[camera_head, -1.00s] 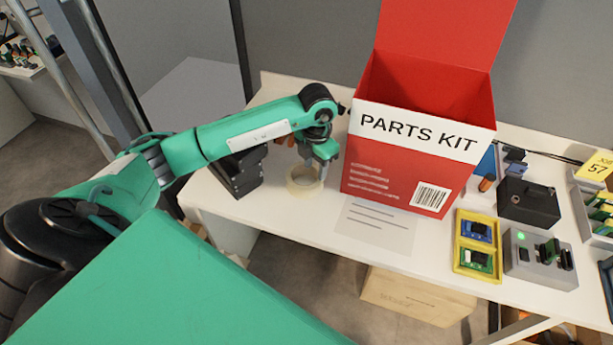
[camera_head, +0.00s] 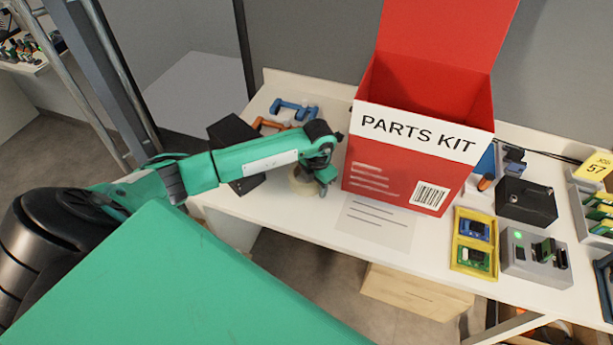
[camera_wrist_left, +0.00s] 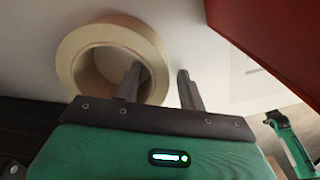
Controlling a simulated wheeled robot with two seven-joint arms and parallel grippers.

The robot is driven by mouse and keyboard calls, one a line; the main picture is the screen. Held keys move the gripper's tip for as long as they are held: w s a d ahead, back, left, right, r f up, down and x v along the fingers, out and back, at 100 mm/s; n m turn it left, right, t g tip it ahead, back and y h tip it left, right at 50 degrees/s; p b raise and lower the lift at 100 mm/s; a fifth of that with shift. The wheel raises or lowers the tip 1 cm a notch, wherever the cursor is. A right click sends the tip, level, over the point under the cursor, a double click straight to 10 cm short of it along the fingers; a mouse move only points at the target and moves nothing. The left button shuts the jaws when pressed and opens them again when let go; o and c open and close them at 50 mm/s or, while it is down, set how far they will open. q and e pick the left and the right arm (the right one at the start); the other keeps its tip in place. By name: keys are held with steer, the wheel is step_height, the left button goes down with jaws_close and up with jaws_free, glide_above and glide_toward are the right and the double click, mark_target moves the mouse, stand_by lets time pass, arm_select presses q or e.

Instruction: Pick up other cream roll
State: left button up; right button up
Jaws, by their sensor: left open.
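The cream roll (camera_head: 303,183) lies flat on the white table, left of the red PARTS KIT box, partly hidden by my left gripper. In the left wrist view the cream roll (camera_wrist_left: 78,42) is a wide ring with an open centre. My left gripper (camera_head: 324,186) is low at the roll's right side. In the left wrist view the left gripper (camera_wrist_left: 160,74) is open, with one finger over or in the ring's hole and the other outside its right wall. I cannot tell whether either finger touches it. My right gripper is not in view.
The open red PARTS KIT box (camera_head: 395,165) stands close right of the roll. A black box (camera_head: 232,140) is behind my left forearm, with blue (camera_head: 293,108) and orange (camera_head: 268,124) pieces nearby. A printed sheet (camera_head: 376,220) and a yellow tray (camera_head: 455,243) lie further right.

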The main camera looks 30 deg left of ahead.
arm_select(q)
jaws_close()
